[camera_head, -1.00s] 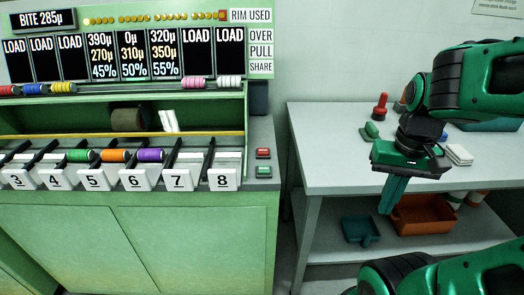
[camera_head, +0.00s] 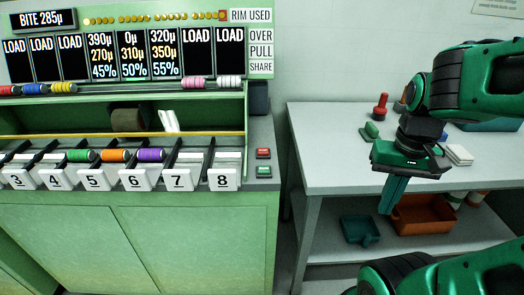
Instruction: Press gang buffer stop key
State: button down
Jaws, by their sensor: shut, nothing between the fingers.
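The gang buffer machine is a green cabinet (camera_head: 90,240) filling the left of the head view. At the right end of its front ledge are two keys, one above the other. The upper is a red key (camera_head: 263,153) and the lower is a green key (camera_head: 263,171). Their lettering is too small to read. My gripper (camera_head: 392,208) hangs fingers down in front of the white table at the right. It is shut and empty, well to the right of both keys and touching nothing.
Numbered white tabs (camera_head: 222,180) line the machine's front edge, with coloured rolls (camera_head: 150,155) behind some. The display panel (camera_head: 140,45) stands above. The white table (camera_head: 325,150) holds a red-handled tool (camera_head: 380,106); an orange bin (camera_head: 420,218) and teal tray (camera_head: 361,231) sit on its lower shelf.

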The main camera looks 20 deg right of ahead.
aim_at(261, 152)
jog(key=k, duration=1)
jog(key=u, duration=1.3)
jog(key=i, duration=1.35)
jog(key=z, duration=1.35)
